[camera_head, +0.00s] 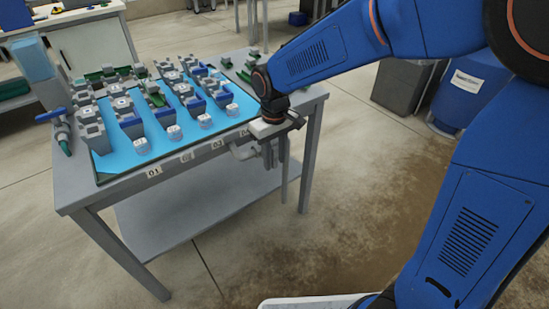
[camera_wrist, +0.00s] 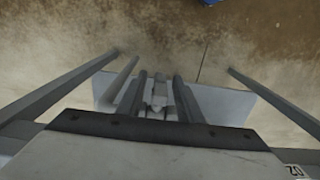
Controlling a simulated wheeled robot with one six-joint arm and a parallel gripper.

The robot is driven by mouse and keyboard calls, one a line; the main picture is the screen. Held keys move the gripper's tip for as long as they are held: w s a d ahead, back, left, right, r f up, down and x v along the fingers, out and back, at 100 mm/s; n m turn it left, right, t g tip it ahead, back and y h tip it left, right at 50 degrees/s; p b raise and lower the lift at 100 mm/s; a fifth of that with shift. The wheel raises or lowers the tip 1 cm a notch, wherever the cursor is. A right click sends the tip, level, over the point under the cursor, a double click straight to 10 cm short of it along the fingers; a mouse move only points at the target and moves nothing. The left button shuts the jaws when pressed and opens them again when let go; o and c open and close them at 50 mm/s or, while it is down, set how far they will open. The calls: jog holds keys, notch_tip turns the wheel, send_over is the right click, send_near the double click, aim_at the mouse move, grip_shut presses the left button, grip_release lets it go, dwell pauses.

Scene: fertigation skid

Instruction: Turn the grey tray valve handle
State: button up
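The grey valve fitting (camera_head: 243,151) sticks out below the front edge of the blue-lined tray (camera_head: 196,150), near its right end. My gripper (camera_head: 275,155) points down beside the fitting, just off the table's front right corner. In the wrist view my gripper (camera_wrist: 160,95) has its two dark fingers apart, with a pale grey part (camera_wrist: 158,96) showing between them. I cannot tell whether the fingers touch it. A slim grey upright bar (camera_head: 285,185) hangs beside the fingers; it also shows in the wrist view (camera_wrist: 122,80). Whether this bar is the handle is unclear.
A blue-handled valve (camera_head: 52,116) sits at the table's left end. Several grey and blue blocks and small clear cups stand on the tray. A lower shelf (camera_head: 195,205) and a table leg (camera_head: 310,155) are close by. The floor in front is clear.

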jog(key=shift+f, duration=0.1)
jog(key=shift+c, duration=0.6)
grip_shut()
jog(key=shift+a+h, duration=0.1)
jog(key=shift+h, duration=0.2)
jog(key=t+h, duration=0.2)
jog(key=shift+h, duration=0.3)
jog(key=t+h, duration=0.2)
jog(key=h, duration=0.1)
jog(key=shift+t+h, duration=0.3)
jog(key=shift+h, duration=0.1)
jog(key=t+h, duration=0.2)
jog(key=h, duration=0.1)
jog(key=shift+f+t+h, duration=0.1)
jog(key=shift+t+h, duration=0.2)
jog(key=shift+h, duration=0.1)
jog(key=t+h, duration=0.2)
jog(key=h, duration=0.1)
jog(key=shift+t+h, duration=0.3)
jog(key=shift+h, duration=0.1)
